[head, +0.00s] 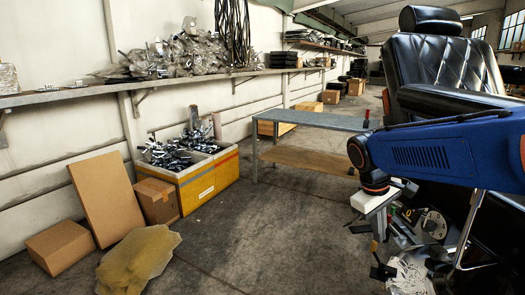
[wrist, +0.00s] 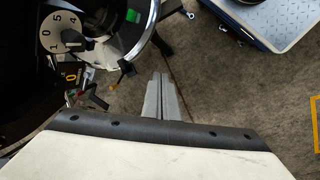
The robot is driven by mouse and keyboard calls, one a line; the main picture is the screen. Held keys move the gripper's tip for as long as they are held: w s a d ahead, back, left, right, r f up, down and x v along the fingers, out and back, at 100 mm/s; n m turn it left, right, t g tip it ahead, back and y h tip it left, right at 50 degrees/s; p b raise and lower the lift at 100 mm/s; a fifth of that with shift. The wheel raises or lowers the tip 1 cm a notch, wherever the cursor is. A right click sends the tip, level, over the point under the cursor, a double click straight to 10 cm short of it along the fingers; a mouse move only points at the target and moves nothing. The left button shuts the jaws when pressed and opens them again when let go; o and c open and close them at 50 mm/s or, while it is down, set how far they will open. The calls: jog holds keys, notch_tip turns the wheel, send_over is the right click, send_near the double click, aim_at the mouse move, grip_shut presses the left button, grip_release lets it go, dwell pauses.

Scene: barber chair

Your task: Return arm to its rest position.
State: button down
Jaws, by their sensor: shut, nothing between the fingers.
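My blue arm (head: 425,150) reaches in from the right edge of the head view, in front of the black barber chair (head: 435,60). My gripper (head: 380,268) hangs down below the arm's end, over the floor by the chair's base. In the wrist view my gripper (wrist: 162,78) shows its two grey fingers pressed together, with nothing between them. A round dial with numbers (wrist: 64,36) lies ahead and left of the fingers in the wrist view. The arm hides part of the chair.
A metal-topped workbench (head: 320,121) stands behind the arm. Yellow bins (head: 205,185) and cardboard boxes (head: 60,245) line the left wall, under a loaded shelf (head: 80,96). Clutter (head: 410,272) lies near the chair's base. The middle floor (head: 265,235) is clear.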

jog(key=s+a+f+m+t+y, duration=0.1)
jog(key=s+f+m+t, duration=0.1)
jog(key=s, duration=0.7)
jog(key=s+a+f+m+t+y, duration=0.1)
jog(key=s+f+m+t+y, duration=0.1)
jog(key=s, duration=0.7)
jog(key=shift+s+m, duration=0.35)
jog(key=shift+m, duration=0.25)
jog(key=shift+d, duration=0.1)
